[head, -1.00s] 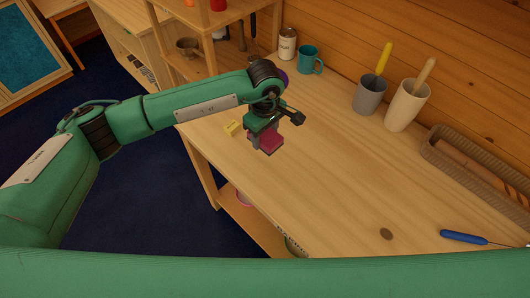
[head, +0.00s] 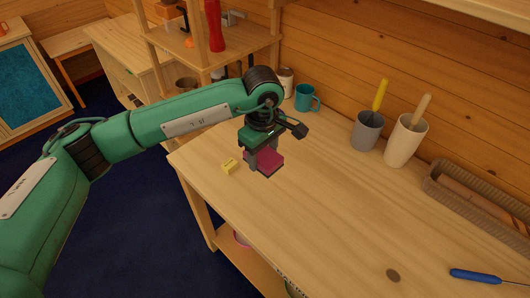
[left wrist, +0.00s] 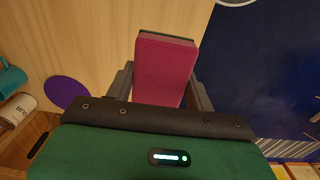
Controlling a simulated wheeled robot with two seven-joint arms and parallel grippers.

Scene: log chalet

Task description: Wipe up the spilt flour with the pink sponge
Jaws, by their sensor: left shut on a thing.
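The pink sponge (head: 269,162) is held between the fingers of my left gripper (head: 262,163). It is over the left part of the wooden worktop (head: 330,215); I cannot tell whether it touches the wood. In the left wrist view the sponge (left wrist: 165,70) fills the space between the two grey fingers, its textured pink face toward the camera. No spilt flour can be made out in either view; my arm and gripper hide part of the worktop. My right gripper is not in view.
A small yellow block (head: 230,166) lies near the worktop's left edge. A teal mug (head: 306,98), a grey cup (head: 367,131), a cream cup (head: 405,140) and a long woven basket (head: 480,203) stand along the wall. A blue-handled tool (head: 474,275) lies front right.

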